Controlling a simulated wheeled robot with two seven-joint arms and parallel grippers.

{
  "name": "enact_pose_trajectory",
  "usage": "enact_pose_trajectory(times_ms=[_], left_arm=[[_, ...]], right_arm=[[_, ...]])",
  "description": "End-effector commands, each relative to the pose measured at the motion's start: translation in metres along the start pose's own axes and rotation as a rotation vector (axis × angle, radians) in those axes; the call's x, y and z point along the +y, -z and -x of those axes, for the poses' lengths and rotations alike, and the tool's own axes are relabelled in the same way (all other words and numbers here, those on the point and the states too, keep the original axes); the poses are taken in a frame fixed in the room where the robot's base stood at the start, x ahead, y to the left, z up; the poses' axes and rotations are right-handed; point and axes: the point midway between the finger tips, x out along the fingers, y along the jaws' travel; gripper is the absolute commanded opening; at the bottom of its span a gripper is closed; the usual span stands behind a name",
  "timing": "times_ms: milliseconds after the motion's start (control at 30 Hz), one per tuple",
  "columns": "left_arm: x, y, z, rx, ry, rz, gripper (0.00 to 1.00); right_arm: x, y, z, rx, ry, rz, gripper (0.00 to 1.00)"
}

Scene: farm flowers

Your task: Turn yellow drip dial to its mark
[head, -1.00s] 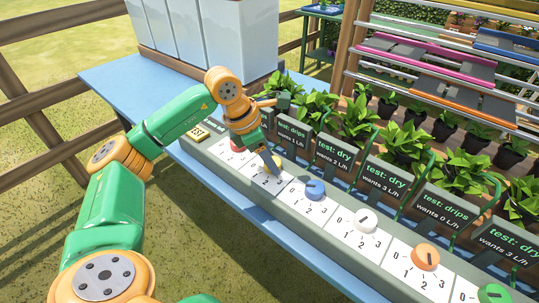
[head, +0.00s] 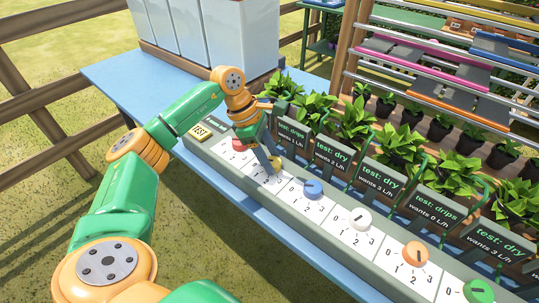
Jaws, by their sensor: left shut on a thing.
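The yellow drip dial (head: 279,161) sits second from the far left in a row of dials on a long grey panel. My left gripper (head: 270,167) is down at it, shut on its knob. The fingers hide most of the knob, so its pointer cannot be read. The white scale plate (head: 257,172) under it shows a 2 near its front; the other figures are partly hidden. A dark sign reading "test: dry, wants 2 L/h" (head: 331,155) and one reading "test: drips, wants 1 L/h" (head: 293,134) stand behind; I cannot tell which belongs to yellow. My right gripper is not in view.
A red dial (head: 238,145) and a blue dial (head: 313,188) flank the yellow one closely. White (head: 361,218), orange (head: 415,253) and green (head: 479,291) dials follow. Potted plants stand behind the signs.

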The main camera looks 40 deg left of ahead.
Motion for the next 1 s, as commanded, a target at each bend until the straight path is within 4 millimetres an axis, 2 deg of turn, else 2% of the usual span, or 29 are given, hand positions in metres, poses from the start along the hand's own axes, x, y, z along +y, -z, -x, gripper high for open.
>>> enact_pose_trajectory(times_ms=[333, 367, 467, 767, 867, 1000], left_arm=[[-0.001, 0.0, -0.001, 0.001, 0.003, -0.006, 0.0], [-0.001, 0.0, -0.001, 0.001, 0.003, -0.006, 0.54], [-0.001, 0.0, -0.001, 0.001, 0.003, -0.005, 0.81], [0.0, 0.0, 0.001, 0.001, 0.001, -0.003, 0.82], [0.001, -0.001, 0.014, 0.0, -0.002, -0.003, 0.82], [0.001, -0.001, 0.046, -0.001, -0.003, -0.004, 0.82]], right_arm=[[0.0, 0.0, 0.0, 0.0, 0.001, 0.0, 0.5], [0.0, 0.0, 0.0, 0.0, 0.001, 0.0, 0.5], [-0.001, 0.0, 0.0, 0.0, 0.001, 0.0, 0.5], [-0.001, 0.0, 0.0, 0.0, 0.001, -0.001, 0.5], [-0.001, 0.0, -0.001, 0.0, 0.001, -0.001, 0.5], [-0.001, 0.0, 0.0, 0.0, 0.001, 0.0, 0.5]])
